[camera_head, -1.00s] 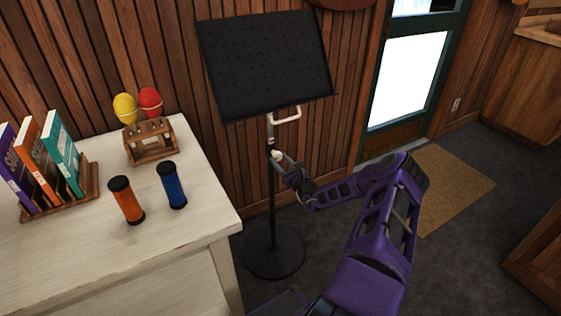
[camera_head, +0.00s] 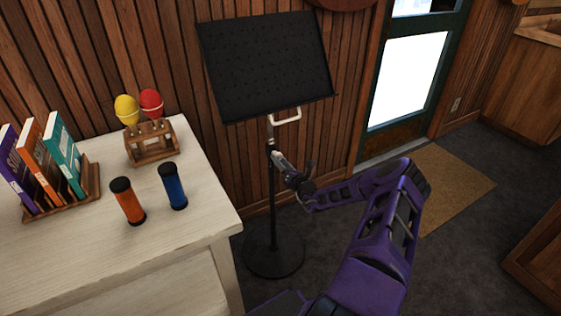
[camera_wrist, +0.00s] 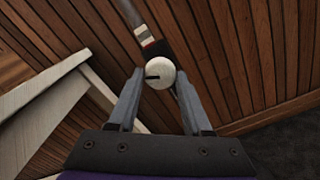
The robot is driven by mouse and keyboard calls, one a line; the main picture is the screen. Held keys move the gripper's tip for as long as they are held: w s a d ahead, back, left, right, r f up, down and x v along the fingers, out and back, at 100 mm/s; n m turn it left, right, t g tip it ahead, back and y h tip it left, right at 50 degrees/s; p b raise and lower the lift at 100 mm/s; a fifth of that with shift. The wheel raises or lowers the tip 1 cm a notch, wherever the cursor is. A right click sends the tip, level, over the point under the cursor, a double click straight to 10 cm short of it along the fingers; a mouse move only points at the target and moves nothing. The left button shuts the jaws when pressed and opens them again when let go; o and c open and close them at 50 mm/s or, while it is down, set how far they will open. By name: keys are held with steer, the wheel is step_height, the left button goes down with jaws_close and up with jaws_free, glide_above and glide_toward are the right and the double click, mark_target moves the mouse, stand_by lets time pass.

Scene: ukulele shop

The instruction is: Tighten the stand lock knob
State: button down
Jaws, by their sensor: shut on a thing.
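The black music stand (camera_head: 265,65) stands upright against the wood-panelled wall, with a tilted desk on top and a round base (camera_head: 274,250) on the floor. The pale round lock knob (camera_wrist: 160,73), with a dark mark on its face, sits on the stand's post in the wrist view. My gripper (camera_wrist: 158,88) has one finger on each side of the knob and is shut on it. In the head view my gripper (camera_head: 277,158) reaches the post from the right, at the collar below the desk, and hides most of the knob.
A pale table (camera_head: 75,265) is left of the stand. It holds an orange shaker (camera_head: 127,201), a blue shaker (camera_head: 173,187), a maraca rack (camera_head: 152,143) and books (camera_head: 45,160). A tan mat (camera_head: 450,185) lies by the door. Floor right of the stand is clear.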

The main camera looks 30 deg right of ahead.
steer(key=m, duration=1.2)
steer(key=shift+r, duration=0.1)
stand_by(0.4)
steer(key=shift+c, duration=1.7)
jaws_free()
steer(key=shift+s, duration=0.1)
steer(key=s+a+p, duration=0.1)
steer(key=s+p, duration=0.1)
steer(key=s, duration=1.5)
steer(key=shift+a, duration=0.1)
